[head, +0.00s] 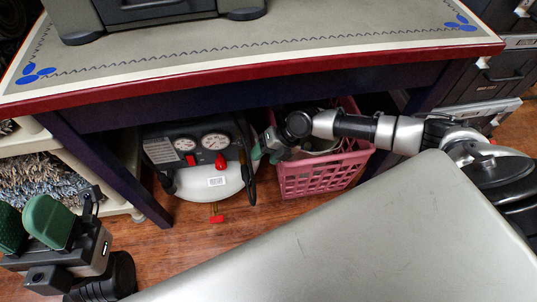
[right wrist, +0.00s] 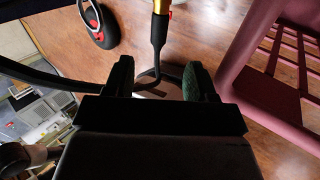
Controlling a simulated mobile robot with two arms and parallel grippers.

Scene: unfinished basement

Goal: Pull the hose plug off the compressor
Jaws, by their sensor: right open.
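The compressor (head: 205,183) stands on the floor under the table, with a dark panel, two gauges and a white tank. A black hose (head: 247,165) hangs at its right side. In the right wrist view the hose plug (right wrist: 158,32) is black and hangs below a gold and red coupling (right wrist: 161,8). My right gripper (right wrist: 158,78) is open, with the hose passing between or just beyond its fingers; the plug lies ahead of the fingertips. In the head view, the right gripper (head: 268,145) is beside the compressor. My left gripper (head: 28,226) is open and empty at lower left.
A pink crate (head: 318,183) stands right of the compressor, close to my right arm. The table (head: 300,78) with a red edge is above. A shelf with a shaggy textile (head: 45,180) is at left. Grey drawers (head: 500,78) stand at right.

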